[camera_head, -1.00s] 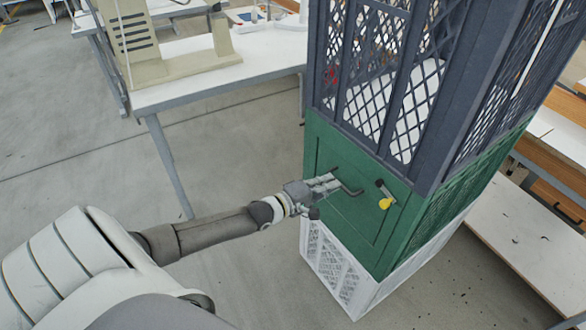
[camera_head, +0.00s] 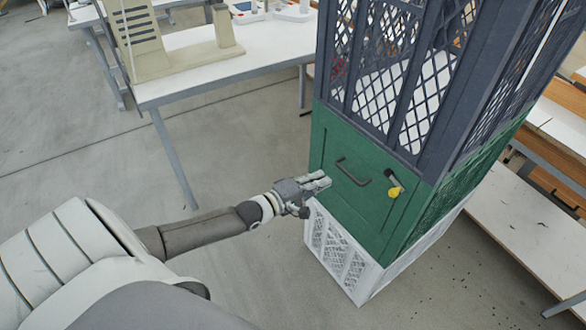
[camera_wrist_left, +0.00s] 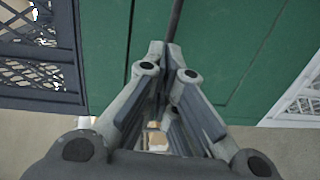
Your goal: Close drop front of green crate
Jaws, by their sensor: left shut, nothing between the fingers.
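The green crate (camera_head: 338,210) sits in a stack, between a dark grey mesh crate above and a white crate below. Its drop front (camera_head: 362,204) is upright and looks flush with the crate's face. A dark bar handle (camera_head: 352,173) and a yellow-tipped latch (camera_head: 394,188) are on this side. My left gripper (camera_head: 326,181) is shut and empty, at the left part of the green face and left of the handle. In the left wrist view its fingers (camera_wrist_left: 168,50) point at the green panel (camera_wrist_left: 230,45); I cannot tell whether they touch it. My right gripper is not in view.
The dark grey crate (camera_head: 425,150) stands on top and the white crate (camera_head: 365,283) on the floor beneath. A white table (camera_head: 200,75) with a beige machine is at the upper left. Shelving (camera_head: 515,215) stands at right. Floor left of the stack is clear.

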